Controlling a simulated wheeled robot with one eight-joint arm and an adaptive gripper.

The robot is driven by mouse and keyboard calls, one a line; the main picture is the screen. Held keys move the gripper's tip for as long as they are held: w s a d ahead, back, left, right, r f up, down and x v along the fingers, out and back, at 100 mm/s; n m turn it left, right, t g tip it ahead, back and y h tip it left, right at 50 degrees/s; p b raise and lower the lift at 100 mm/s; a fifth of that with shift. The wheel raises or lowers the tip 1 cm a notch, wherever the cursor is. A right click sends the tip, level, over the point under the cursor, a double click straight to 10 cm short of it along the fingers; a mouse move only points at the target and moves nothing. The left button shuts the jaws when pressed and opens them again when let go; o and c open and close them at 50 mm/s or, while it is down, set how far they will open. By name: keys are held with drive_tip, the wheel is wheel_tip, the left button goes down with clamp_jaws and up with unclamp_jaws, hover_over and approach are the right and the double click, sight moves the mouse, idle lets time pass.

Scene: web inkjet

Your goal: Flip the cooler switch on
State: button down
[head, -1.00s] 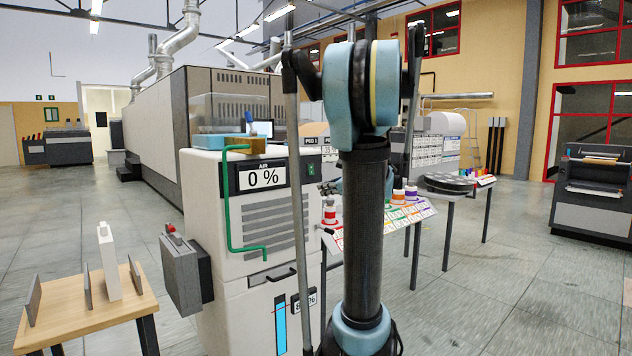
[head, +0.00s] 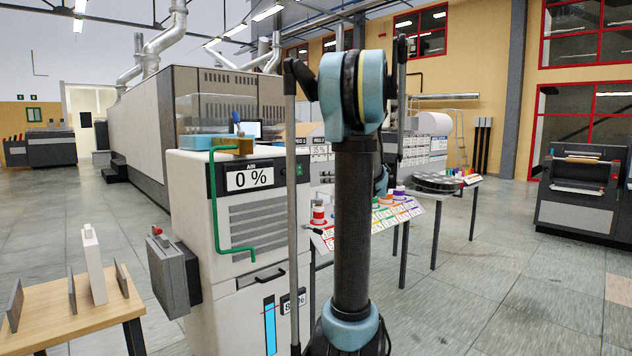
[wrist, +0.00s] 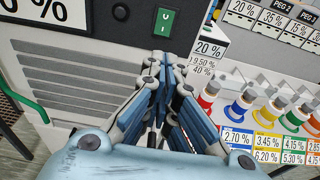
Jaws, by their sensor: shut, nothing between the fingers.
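The cooler is a white cabinet (head: 195,215) with a grey louvred front and an "AIR 0 %" display (head: 249,180). Its small green rocker switch (head: 299,170) sits right of the display. In the wrist view the green switch (wrist: 165,21) is on a dark plate at the top centre, with white marks. Which way it is pressed I cannot tell. My gripper (wrist: 165,58) is shut and empty, its fingertips just below the switch in the picture; a gap seems to remain, but depth is unclear. In the head view my arm mostly hides the gripper.
A green pipe handle (head: 216,205) runs down the cabinet front. A grey box (head: 172,275) juts from its left side beside a wooden table (head: 60,310). Open floor (head: 490,290) lies right.

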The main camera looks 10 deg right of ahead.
drive_tip(key=x, duration=1.3)
drive_tip(key=shift+a, duration=0.1)
drive_tip(key=shift+w+a+f, duration=0.1)
drive_tip(key=shift+w+f, duration=0.05)
drive_tip(key=shift+w, duration=0.15)
drive_tip(key=shift+s+f, duration=0.15)
drive_tip(key=shift+s, duration=0.25)
drive_tip(key=s+d+f, duration=0.1)
drive_tip(key=s+d, duration=0.6)
drive_tip(key=s, duration=0.4)
drive_tip(key=shift+f, duration=0.4)
drive_tip(key=shift+s+a, duration=0.1)
drive_tip(key=shift+s, duration=0.05)
